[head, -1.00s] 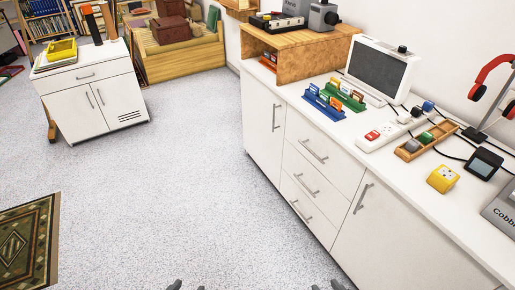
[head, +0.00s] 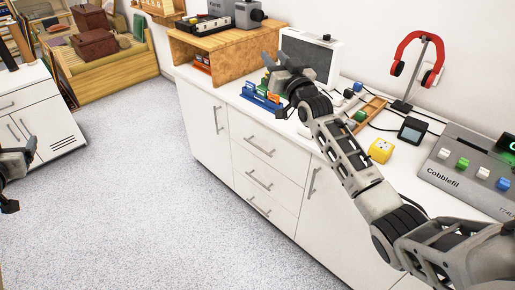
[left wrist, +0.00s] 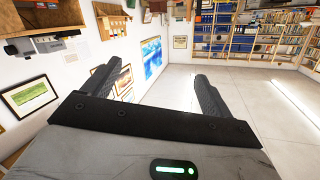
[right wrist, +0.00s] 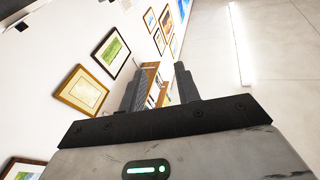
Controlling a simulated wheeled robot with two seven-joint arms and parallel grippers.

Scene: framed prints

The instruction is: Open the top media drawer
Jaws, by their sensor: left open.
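The top drawer (head: 270,139) is the uppermost of three in the white cabinet under the counter. It is shut, with a grey bar handle (head: 259,147) across its front. My right gripper (head: 272,63) is raised over the counter, in front of the wooden shelf and screen, above and apart from the drawer handle. Its two fingers are spread and empty in the right wrist view (right wrist: 158,88). My left gripper (head: 22,177) is at the left edge, over the floor and far from the drawers. Its fingers are wide apart and empty in the left wrist view (left wrist: 155,85).
Two more drawers lie below, with handles (head: 258,181). Cabinet doors (head: 203,120) flank them. The counter holds a blue rack (head: 261,98), a yellow block (head: 381,150), a headphone stand (head: 403,104) and a grey console (head: 468,172). The speckled floor (head: 150,215) before the drawers is clear.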

